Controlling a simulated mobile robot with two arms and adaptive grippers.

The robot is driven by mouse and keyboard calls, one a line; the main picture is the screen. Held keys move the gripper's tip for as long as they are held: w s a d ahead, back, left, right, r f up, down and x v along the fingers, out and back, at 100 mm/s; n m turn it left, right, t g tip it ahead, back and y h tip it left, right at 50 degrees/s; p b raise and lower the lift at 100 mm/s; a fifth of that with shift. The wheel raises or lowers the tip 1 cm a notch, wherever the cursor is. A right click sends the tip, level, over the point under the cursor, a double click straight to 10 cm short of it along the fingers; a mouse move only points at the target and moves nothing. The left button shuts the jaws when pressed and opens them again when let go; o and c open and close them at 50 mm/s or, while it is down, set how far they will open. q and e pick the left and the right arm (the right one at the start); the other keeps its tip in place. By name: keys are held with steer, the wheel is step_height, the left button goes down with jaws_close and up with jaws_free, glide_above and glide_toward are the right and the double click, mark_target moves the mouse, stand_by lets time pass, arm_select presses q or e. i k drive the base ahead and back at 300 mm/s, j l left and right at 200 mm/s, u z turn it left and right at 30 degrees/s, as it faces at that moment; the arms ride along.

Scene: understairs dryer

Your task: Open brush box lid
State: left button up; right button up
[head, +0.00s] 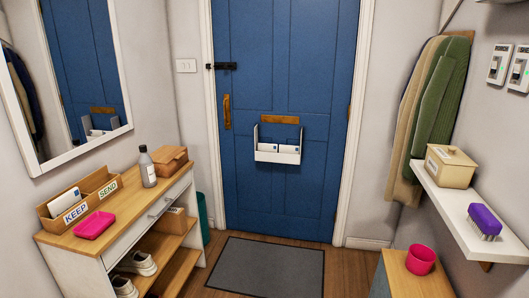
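A cream box (450,168) with a small knob on its closed lid (451,154) stands on the white wall shelf (450,205) at the right. It has a small label on its front, too small to read. A purple brush (484,221) with pale bristles lies on the same shelf, nearer to me and apart from the box. A brown wooden box (168,162) with a closed lid stands on the cabinet at the left. I cannot tell from lettering which one is the brush box. Neither of my grippers is in view.
The left cabinet (125,221) bears KEEP and SEND trays, a pink dish (95,225) and a grey bottle (147,167). A pink cup (420,260) stands on a low wooden top below the shelf. Coats (431,115) hang above. The floor mat (266,266) is clear.

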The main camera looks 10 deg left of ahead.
mark_target(166, 154)
steer(key=i+u, duration=0.2)
steer(key=i, duration=0.25)
steer(key=i+u, duration=0.15)
steer(key=i, duration=0.3)
steer(key=i+l+u, duration=0.2)
steer(key=i, duration=0.25)
steer(key=i+u, duration=0.15)
steer(key=i, duration=0.35)
steer(key=i+l+u, duration=0.2)
steer(key=i+l, duration=0.1)
steer(key=i, duration=0.1)
